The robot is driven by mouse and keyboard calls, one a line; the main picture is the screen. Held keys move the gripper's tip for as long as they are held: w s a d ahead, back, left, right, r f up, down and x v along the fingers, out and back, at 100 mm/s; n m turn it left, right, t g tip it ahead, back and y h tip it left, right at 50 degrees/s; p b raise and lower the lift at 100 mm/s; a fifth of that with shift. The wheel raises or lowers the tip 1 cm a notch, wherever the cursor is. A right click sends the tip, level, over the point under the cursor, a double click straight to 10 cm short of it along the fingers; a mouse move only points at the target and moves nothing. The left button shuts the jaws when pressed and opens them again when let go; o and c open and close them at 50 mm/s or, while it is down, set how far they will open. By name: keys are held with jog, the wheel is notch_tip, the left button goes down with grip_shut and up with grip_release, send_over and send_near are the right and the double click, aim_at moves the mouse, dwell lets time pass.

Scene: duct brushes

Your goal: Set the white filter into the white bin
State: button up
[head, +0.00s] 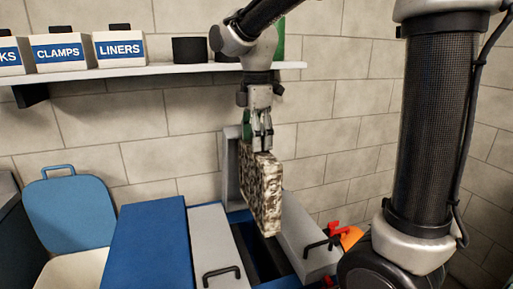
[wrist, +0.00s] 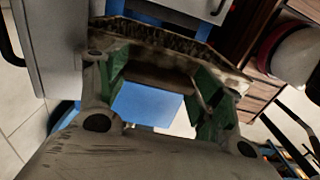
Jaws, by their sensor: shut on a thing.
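The filter (head: 262,195) is an off-white panel mottled with dark brown dirt. It hangs upright below my gripper (head: 263,146), which is shut on its top edge. In the wrist view the filter (wrist: 175,38) spans the gap at the tips of my gripper (wrist: 165,62), with green pads on both sides. The filter is above a dark opening between two grey panels; its lower end is close to that opening, and I cannot tell if it touches. A pale, cream-white container (head: 72,272) with a raised blue lid (head: 70,212) stands at the lower left, cut off by the frame; it looks like the white bin.
A blue panel (head: 152,246) lies between the pale container and a grey panel with a black handle (head: 220,250). Another grey panel (head: 312,240) is at the right, near red and orange items (head: 348,236). A wall shelf (head: 140,71) carries labelled boxes above.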

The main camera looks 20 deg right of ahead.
notch_tip(320, 180, up, 15)
jog(key=shift+f, duration=0.15)
grip_shut()
dwell(0.5)
